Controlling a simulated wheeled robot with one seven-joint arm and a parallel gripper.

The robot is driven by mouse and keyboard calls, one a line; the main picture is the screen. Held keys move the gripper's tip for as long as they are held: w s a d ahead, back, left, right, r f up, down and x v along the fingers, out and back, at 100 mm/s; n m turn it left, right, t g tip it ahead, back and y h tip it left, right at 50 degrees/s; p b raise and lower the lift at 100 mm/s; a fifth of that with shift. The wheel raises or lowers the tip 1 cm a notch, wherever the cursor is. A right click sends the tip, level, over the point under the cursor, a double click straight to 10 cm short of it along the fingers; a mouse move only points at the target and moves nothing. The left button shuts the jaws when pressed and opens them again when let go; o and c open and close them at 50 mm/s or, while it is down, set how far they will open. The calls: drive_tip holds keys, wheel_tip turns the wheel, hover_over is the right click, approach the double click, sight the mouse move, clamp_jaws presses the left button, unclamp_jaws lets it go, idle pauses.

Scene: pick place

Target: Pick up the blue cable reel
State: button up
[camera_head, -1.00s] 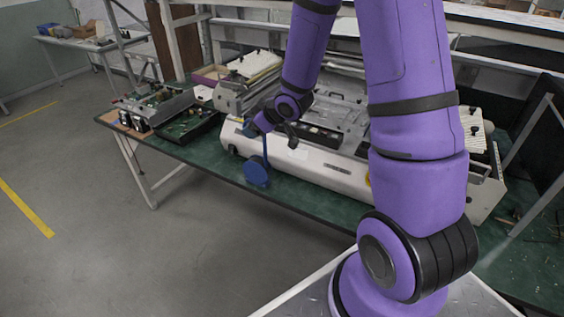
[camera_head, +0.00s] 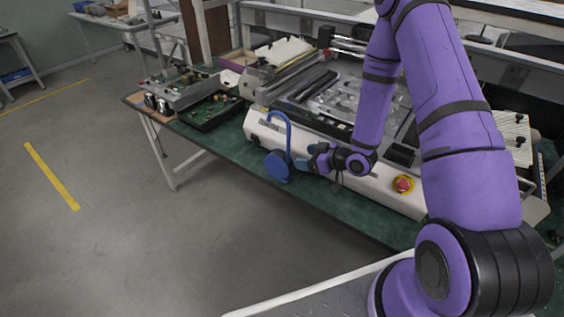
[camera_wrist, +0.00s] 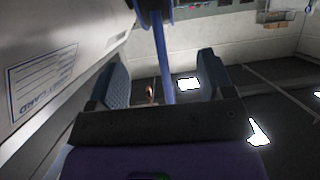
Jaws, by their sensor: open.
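The blue cable reel (camera_head: 278,167) is at the front edge of the green bench (camera_head: 232,152), against the white machine front. Its round body is low, and a thin curved blue bar (camera_head: 288,130) rises from it and hooks over to the left. My gripper (camera_head: 312,160) is just right of the reel, level with its body, with fingers pointing left. In the wrist view my gripper (camera_wrist: 162,75) is open and empty. The reel's blue bar (camera_wrist: 163,55) runs down the picture into the gap between the fingers. Whether the fingers straddle it or it lies beyond them I cannot tell.
The white machine (camera_head: 350,180) with a red button (camera_head: 403,184) stands close behind and right of my gripper. Trays of circuit boards (camera_head: 205,105) lie at the bench's left end. The floor (camera_head: 125,245) in front is clear.

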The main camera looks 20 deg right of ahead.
sight(290, 154)
drive_tip(key=x, duration=0.9)
drive_tip(key=shift+w, duration=0.25)
drive_tip(key=c, duration=1.2)
drive_tip(key=shift+a, duration=0.1)
drive_tip(key=shift+c, duration=0.8)
drive_tip(key=shift+r, duration=0.15)
